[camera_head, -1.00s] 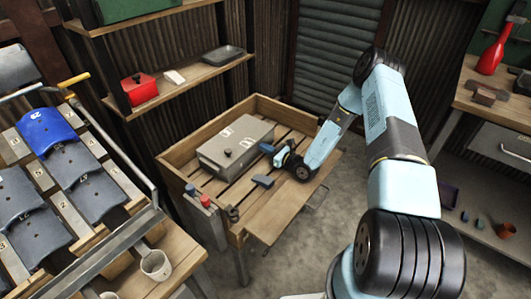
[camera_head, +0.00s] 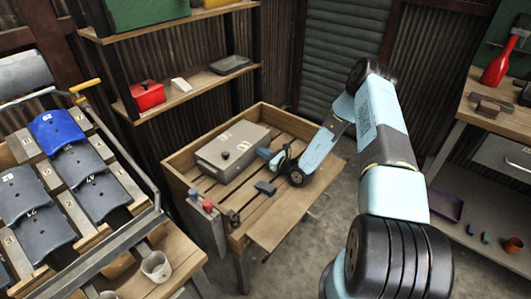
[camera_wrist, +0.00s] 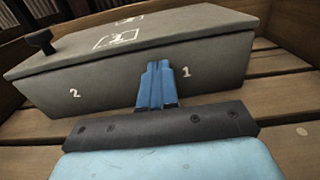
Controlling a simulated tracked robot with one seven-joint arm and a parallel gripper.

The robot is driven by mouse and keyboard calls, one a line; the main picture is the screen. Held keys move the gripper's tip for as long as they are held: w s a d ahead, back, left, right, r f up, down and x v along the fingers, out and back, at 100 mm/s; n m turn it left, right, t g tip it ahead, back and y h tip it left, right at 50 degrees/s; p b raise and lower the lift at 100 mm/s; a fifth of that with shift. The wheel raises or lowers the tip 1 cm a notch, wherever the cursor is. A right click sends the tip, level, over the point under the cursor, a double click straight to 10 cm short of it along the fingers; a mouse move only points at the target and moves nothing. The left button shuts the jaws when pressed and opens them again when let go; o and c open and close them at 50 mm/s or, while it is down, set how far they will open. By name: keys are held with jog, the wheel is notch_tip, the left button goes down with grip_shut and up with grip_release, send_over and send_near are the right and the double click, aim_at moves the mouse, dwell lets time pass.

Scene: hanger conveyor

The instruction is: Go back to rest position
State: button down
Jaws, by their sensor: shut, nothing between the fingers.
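My gripper (camera_head: 266,154) is over the slatted wooden table, close to the right end of a grey box. In the wrist view its blue fingers (camera_wrist: 157,88) are together with nothing between them, pointing at the box's side. The grey lidded box (camera_head: 232,148) has a dark knob and white markings on top. In the wrist view the box (camera_wrist: 110,72) shows the numbers 2 and 1 on its side. I cannot tell whether the fingertips touch it.
The table has a raised wooden rim (camera_head: 183,146). A small dark block (camera_head: 265,188) lies on the slats. Red and blue knobs (camera_head: 200,202) stand at the table's front left. A rack of numbered plates (camera_head: 75,165) is at left, shelves (camera_head: 190,84) behind, and another workbench at right.

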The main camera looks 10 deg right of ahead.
jog(key=v, duration=0.7)
jog(key=s+a+r+n+g, duration=0.2)
jog(key=s+r+n+g, duration=0.3)
jog(key=r, duration=0.5)
jog(key=s+a+r+n+g, duration=0.2)
jog(key=s+r+n+g, duration=0.15)
jog(key=r+n, duration=0.5)
jog(key=s+a+r+n+g, duration=0.1)
jog(key=s+r+n+g, duration=0.35)
jog(key=r, duration=0.75)
jog(key=s+d+r+n+t+h, duration=0.2)
jog(key=s+d+r+n+h, duration=0.2)
jog(key=s+r, duration=0.6)
jog(key=s+d+r+n+t+h, duration=0.3)
jog(key=s+d+r+n+h, duration=0.2)
jog(key=s+d+r+h, duration=0.3)
jog(key=s+d+r, duration=0.1)
jog(key=s+r, duration=0.2)
jog(key=s, duration=0.4)
jog(key=shift+s+d+t+h, duration=0.2)
jog(key=shift+s+t+h, duration=0.1)
